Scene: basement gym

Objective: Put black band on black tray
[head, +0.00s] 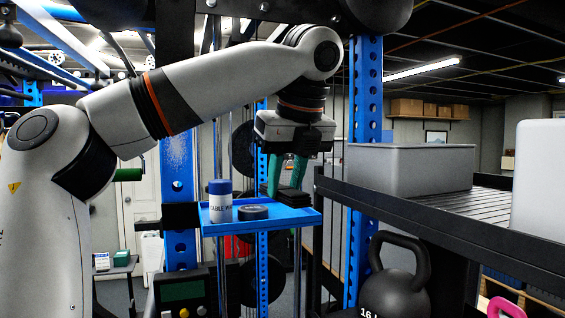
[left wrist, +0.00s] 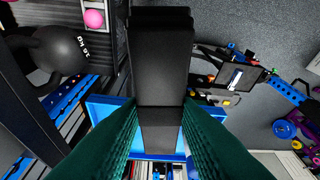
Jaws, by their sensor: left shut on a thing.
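My left gripper (head: 284,188) points down over the right end of a blue tray in the head view. Its green fingers are shut on a black band (head: 293,197), which looks like a folded, layered dark stack at the tray's back right. I cannot tell whether the band touches the tray. In the left wrist view the band (left wrist: 160,60) is a long black block between the green fingers (left wrist: 159,108). I cannot make out a black tray in either view. My right gripper is not in view.
The blue tray (head: 285,224) also holds a white and blue bottle (head: 220,205) and a black roll (head: 253,212). At right a dark slatted rack (head: 445,208) bears a grey bin (head: 410,170). A black kettlebell (head: 395,290) is below. A blue upright (head: 366,100) stands close beside the gripper.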

